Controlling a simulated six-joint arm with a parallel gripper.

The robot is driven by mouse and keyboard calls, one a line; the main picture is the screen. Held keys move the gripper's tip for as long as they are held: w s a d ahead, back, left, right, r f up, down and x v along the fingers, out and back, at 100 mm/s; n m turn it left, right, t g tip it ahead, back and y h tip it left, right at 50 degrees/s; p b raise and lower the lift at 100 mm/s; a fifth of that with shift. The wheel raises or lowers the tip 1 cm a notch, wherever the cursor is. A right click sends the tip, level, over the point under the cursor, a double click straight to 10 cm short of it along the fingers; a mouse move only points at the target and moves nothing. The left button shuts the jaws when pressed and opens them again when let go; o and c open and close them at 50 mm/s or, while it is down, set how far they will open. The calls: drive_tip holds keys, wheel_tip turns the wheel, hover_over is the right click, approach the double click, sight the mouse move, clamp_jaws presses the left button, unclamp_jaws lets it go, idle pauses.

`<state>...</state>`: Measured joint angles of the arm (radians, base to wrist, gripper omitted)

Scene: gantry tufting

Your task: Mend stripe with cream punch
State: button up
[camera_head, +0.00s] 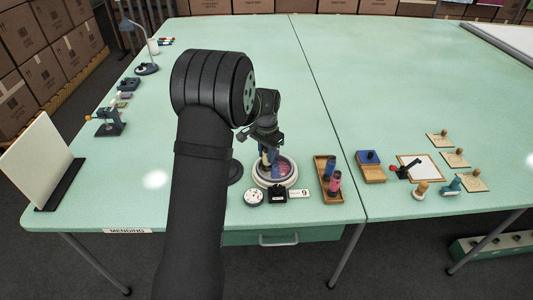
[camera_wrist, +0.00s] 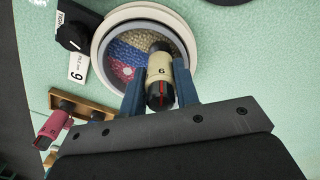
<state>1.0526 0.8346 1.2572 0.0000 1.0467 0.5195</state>
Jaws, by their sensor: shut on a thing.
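My gripper (camera_wrist: 160,88) is shut on the cream punch (camera_wrist: 158,72), with one blue finger on each side of it. The punch has a cream body with a dark numeral, and a black end with a red mark faces the wrist camera. It is over the round hoop (camera_wrist: 100,45), which has a pale rim and bands of tan, blue and pink-red. Whether the punch's tip touches the cloth cannot be told. In the head view, my gripper (camera_head: 268,150) is above the hoop (camera_head: 290,180), and my arm hides part of that area.
A wooden tray (camera_head: 328,196) right of the hoop holds a blue punch (camera_head: 329,165) and a pink-red punch (camera_head: 334,183). The table's back is clear.

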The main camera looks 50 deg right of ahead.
drive_tip(key=shift+r, duration=3.5)
drive_tip(key=w+a+f+n, duration=0.2)
drive_tip(key=w+a+n, duration=0.3)
drive_tip(key=w+a, duration=0.95)
drive_tip(key=w+a+f+n, duration=0.1)
drive_tip(key=w+a+n, duration=0.3)
drive_tip(key=a, duration=0.7)
drive_tip(key=w+a+n, duration=0.2)
drive_tip(key=w+a, duration=0.5)
drive_tip(key=a, duration=0.3)
drive_tip(key=a+f+n, duration=0.3)
drive_tip(key=a+n, duration=0.4)
drive_tip(key=a, duration=1.7)
drive_tip(key=s+d+f, duration=0.5)
drive_tip(key=s+f, duration=0.2)
drive_tip(key=f, duration=0.3)
drive_tip(key=shift+s+d, duration=0.15)
drive_tip(key=shift+s, duration=0.2)
